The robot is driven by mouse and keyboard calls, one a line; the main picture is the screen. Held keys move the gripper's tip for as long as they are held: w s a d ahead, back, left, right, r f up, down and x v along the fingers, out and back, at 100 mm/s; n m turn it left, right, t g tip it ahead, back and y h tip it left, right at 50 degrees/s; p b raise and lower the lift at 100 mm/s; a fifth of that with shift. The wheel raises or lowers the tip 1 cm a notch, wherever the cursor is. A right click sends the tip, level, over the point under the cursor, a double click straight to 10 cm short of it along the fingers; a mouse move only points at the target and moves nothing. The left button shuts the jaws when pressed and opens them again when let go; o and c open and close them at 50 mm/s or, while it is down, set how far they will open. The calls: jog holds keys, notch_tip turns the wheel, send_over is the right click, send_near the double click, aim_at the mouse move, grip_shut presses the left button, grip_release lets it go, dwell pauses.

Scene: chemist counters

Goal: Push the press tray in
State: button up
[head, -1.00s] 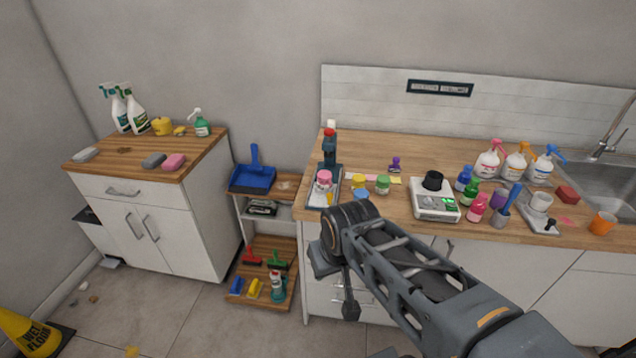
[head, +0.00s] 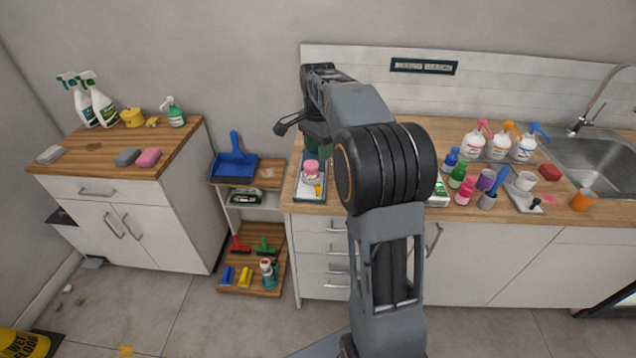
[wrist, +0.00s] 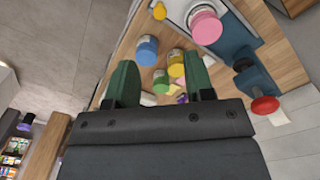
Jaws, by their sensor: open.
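The dark blue press (wrist: 232,45) shows in the wrist view with a red knob (wrist: 265,105) on its upright part. Its pale tray (wrist: 178,12) carries a pink-lidded jar (wrist: 206,24) and has a yellow tab (wrist: 160,11). In the head view, the tray (head: 305,190) lies near the counter's front left edge, with the jar (head: 311,171) on it. My gripper (head: 317,143) hangs behind the jar and hides the press's upright. In the wrist view, the green fingers of my gripper (wrist: 160,82) are apart, with nothing held between them.
Blue (wrist: 147,49), yellow and green jars stand on the counter beside the press. My arm hides part of the middle counter. Bottles and a sink (head: 590,160) are at the right. A low shelf (head: 265,175) with a blue dustpan (head: 234,163) is left of the counter.

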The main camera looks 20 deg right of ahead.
aim_at(318, 185)
notch_tip(318, 185, down, 13)
jog(key=shift+r, duration=0.15)
dwell(0.4)
jog(key=shift+c, duration=0.4)
grip_shut()
